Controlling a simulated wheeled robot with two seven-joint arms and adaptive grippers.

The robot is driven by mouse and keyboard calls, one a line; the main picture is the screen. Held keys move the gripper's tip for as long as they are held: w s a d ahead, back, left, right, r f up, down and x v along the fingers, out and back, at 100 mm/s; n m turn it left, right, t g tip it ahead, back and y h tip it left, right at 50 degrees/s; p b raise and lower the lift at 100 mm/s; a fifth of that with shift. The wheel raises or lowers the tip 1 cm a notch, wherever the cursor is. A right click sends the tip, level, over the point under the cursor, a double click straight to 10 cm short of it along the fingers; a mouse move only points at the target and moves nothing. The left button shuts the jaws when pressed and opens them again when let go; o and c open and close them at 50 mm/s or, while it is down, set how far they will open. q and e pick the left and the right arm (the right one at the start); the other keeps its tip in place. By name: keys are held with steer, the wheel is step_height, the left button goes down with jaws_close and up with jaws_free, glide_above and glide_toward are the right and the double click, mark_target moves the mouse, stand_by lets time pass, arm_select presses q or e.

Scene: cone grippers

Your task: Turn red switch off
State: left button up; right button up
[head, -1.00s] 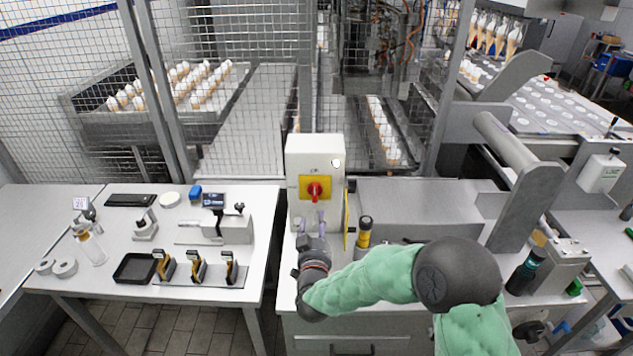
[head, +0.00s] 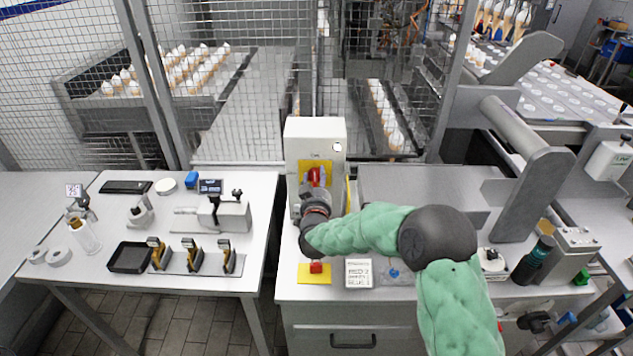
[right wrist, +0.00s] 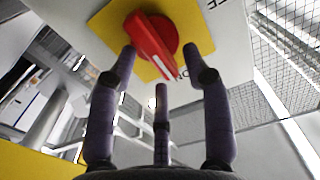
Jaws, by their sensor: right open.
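The red switch (head: 315,177) is a rotary knob on a yellow plate on the front of a white box (head: 330,132). In the right wrist view the red knob (right wrist: 152,42) shows close up, its handle slanted, with a white line on it. My right gripper (head: 314,192) is right in front of the knob in the head view and hides its lower part. In the right wrist view its fingers (right wrist: 160,75) are spread open around the knob's handle. I cannot tell whether they touch it. My left gripper is not in view.
A red button on a yellow plate (head: 315,273) and a white label card (head: 358,273) lie on the table below my right arm. A left table (head: 190,285) holds several tools. A wire-mesh fence (head: 250,60) stands behind the box.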

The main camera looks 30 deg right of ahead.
steer(key=shift+w+d, duration=0.15)
jaws_close()
